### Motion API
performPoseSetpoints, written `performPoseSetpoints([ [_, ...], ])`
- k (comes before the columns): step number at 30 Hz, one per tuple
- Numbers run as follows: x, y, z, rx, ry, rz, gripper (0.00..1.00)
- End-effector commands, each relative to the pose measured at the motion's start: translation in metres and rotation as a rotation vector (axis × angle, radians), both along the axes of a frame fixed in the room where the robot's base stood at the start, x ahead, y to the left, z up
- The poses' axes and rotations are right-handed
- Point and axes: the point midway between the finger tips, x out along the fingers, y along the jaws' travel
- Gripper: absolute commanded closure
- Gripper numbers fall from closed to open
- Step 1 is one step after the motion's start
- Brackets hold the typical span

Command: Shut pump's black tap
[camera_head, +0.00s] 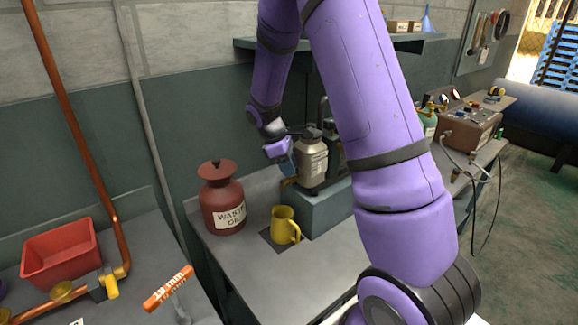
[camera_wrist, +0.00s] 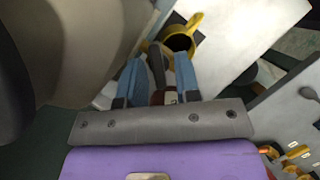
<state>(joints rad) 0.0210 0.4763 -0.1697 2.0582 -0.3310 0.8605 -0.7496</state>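The pump (camera_head: 311,160) is a grey, labelled body with a black top, standing on a grey-green block. My gripper (camera_head: 289,169) is at its left side, low on the body, with the fingers pointing down. In the wrist view the two blue fingers (camera_wrist: 158,78) are apart. A dark lever-like piece (camera_wrist: 156,66), probably the black tap, shows between them, with visible gaps at its sides. Whether a finger touches it I cannot tell. The pump's body (camera_wrist: 80,45) fills the upper left there. In the head view the tap is hidden by my gripper.
A yellow jug (camera_head: 284,225) stands on a dark mat below the block; it also shows in the wrist view (camera_wrist: 181,38). A dark red waste oil can (camera_head: 222,198) stands to the left. A red bin (camera_head: 61,252) and copper pipe (camera_head: 75,130) are farther left.

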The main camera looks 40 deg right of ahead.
Motion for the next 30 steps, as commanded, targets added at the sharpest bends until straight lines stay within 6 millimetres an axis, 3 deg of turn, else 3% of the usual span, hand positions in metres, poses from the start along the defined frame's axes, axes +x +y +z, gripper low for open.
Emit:
performPoseSetpoints([
  [11,0.0,-0.002,0.0,-0.002,-0.004,0.083,0.63],
  [24,-0.004,0.001,0.001,-0.002,-0.002,0.672,0.63],
  [30,-0.001,0.012,0.031,-0.003,-0.006,0.66,0.63],
])
